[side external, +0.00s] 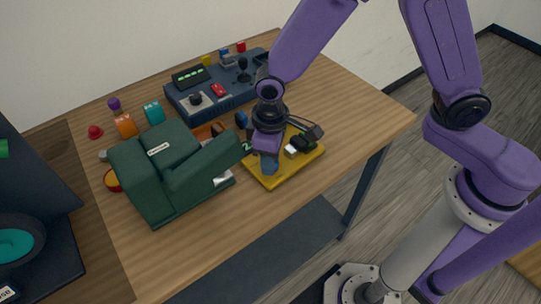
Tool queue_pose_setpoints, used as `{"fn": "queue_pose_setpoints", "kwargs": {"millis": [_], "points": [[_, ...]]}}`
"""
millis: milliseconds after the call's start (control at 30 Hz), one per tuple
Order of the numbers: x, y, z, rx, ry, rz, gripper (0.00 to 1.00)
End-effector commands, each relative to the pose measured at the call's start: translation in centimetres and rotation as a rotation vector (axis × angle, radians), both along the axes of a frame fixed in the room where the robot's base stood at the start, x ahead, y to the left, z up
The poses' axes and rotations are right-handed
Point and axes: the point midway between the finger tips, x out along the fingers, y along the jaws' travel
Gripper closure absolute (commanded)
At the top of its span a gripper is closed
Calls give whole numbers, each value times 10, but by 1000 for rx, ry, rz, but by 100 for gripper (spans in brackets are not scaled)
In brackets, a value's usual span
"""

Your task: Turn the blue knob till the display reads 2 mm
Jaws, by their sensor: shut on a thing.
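My gripper (268,155) points down over a yellow base plate (268,180), right of a dark green machine (155,180). Its fingers are shut on a small blue piece (269,166), which looks like the blue knob; the gripper hides its upper part. A green mark like a 2 (247,146) shows just left of the gripper, partly covered; I cannot tell whether it is the display or read a unit. Another small blue part (241,119) stands behind the green machine.
A dark blue console (215,85) with a dark screen, a joystick and buttons stands at the back. Orange (125,126) and teal (154,112) blocks lie left of it. Dark connectors (304,141) sit on the plate's right side. The table (350,120) is clear at the right.

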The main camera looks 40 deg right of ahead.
Motion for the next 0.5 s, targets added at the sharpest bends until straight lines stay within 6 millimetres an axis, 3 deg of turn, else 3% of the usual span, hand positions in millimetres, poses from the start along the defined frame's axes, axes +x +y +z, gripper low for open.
{"fn": "queue_pose_setpoints", "kwargs": {"millis": [433,467,500], "points": [[0,1,1,3,-2,-8,95],[0,1,1,3,-2,-8,55],[0,1,1,3,-2,-8,42]]}}
